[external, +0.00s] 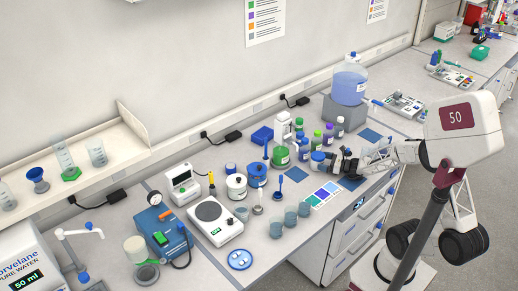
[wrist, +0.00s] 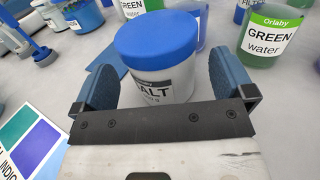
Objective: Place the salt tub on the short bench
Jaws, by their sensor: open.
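The salt tub (wrist: 162,72) is a white tub with a blue lid and a label of which "ALT" shows. It stands upright in the wrist view, and in the external view it appears as the blue-lidded white tub (external: 317,166) near the bench's front edge. My gripper (wrist: 160,88) is open, with one blue-padded finger on each side of the tub. The left finger shows a gap to it; contact on the right is hard to tell. In the external view my gripper (external: 333,160) reaches in from the right. Which surface is the short bench I cannot tell.
A green "GREEN water" container (wrist: 268,35) stands right of the tub. Several bottles and a large blue-liquid carboy (external: 350,82) stand behind. A colour card (external: 324,193) lies at the front edge. Another bench (external: 455,50) stands at the upper right, past a gap.

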